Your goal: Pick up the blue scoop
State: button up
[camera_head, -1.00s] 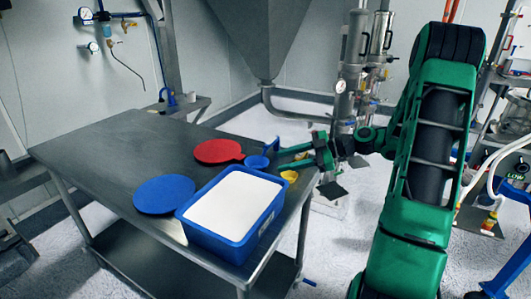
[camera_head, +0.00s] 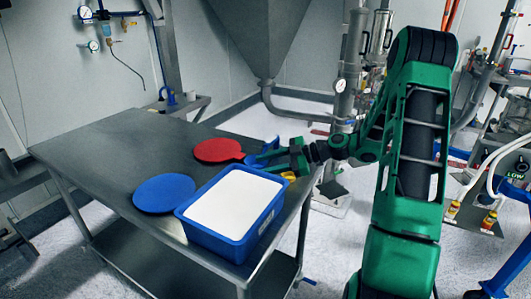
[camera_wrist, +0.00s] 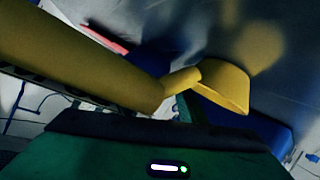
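The blue scoop (camera_head: 250,159) lies near the right edge of the metal table, beside the red disc and behind the blue tub. My gripper (camera_head: 264,163) reaches in from the right, low over the table edge. Its fingers are spread apart, with the fingertips at the scoop and partly covering it. I cannot tell whether they touch it. In the wrist view a yellow scoop (camera_wrist: 226,86) shows large and close, with another long yellow piece at the left. The fingertips are not clear there.
A blue tub (camera_head: 190,226) of white powder stands at the table's front right. A red disc (camera_head: 217,150) and a blue disc (camera_head: 164,193) lie on the table (camera_head: 100,160). The yellow scoop (camera_head: 289,176) is just below my gripper. The table's left half is clear.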

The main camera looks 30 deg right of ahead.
grip_shut()
dwell(0.3)
jog(key=shift+r, duration=0.55)
jog(key=r, duration=0.3)
jog(key=shift+s+a+r, duration=0.25)
jog(key=shift+a, duration=0.1)
jog(key=s+a+r, duration=0.6)
jog(key=a, duration=0.2)
jog(key=shift+s+a+r, duration=0.2)
jog(key=shift+s+a, duration=0.05)
jog(key=shift+a, duration=0.1)
